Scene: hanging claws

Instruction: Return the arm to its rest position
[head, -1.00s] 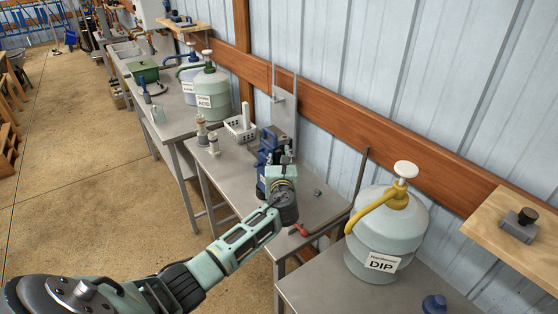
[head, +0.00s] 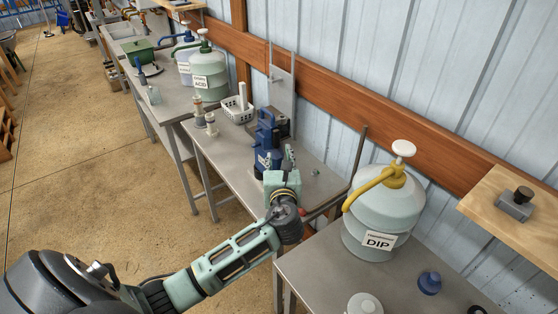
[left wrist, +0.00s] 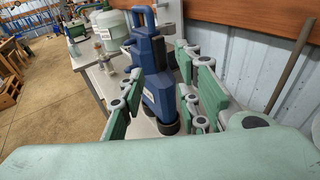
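My left gripper (head: 280,166) is at the near edge of the middle metal table, just in front of a blue pump-like device (head: 266,138). In the left wrist view its green fingers (left wrist: 158,72) stand apart with nothing held between them. The blue device (left wrist: 157,88) shows upright beyond the fingers, partly covered by them; whether they touch it cannot be told. My left arm reaches in from the lower left, bent at the wrist. My right gripper is not in view.
A jug labelled DIP (head: 380,222) with a yellow spout stands on the near table, right of my wrist. A wooden shelf (head: 490,209) juts from the wall. A white basket (head: 237,110) and bottles stand farther back. Open floor (head: 90,180) lies to the left.

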